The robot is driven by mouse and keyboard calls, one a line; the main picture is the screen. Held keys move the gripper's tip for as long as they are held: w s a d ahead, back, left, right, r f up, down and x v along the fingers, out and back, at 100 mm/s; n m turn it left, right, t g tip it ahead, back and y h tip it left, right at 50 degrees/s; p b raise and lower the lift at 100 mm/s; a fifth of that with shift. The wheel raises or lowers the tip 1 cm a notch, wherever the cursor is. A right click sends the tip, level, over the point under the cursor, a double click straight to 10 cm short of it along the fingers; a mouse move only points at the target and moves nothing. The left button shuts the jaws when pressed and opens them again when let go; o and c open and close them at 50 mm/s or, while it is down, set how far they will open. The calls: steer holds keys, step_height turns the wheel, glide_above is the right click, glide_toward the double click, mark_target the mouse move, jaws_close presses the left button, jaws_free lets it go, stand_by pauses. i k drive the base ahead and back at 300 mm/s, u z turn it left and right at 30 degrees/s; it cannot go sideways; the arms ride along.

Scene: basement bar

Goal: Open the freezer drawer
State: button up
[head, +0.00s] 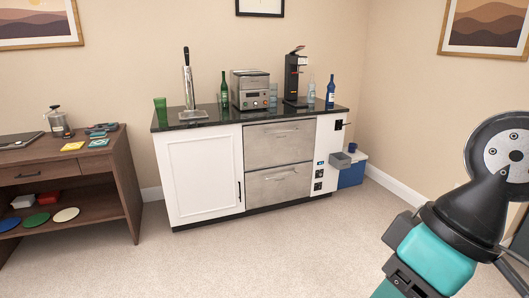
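Two stainless steel drawers sit one above the other in the middle of the white bar cabinet. The upper drawer (279,146) and the lower drawer (280,185) each have a horizontal bar handle near the top. Both drawer fronts look shut and flush with the cabinet. I cannot tell from their fronts which one is the freezer. My teal and black arm fills the lower right of the head view, well in front of the cabinet and to its right. My gripper is not visible.
A white cabinet door (201,174) is left of the drawers. The black countertop (222,118) holds a tap, bottles, a toaster oven and a coffee machine. A blue cooler (352,172) stands at the right. A wooden desk (62,160) is at left. The carpet in front is clear.

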mark_target(266, 186)
steer(key=i, duration=3.5)
steer(key=u, duration=0.05)
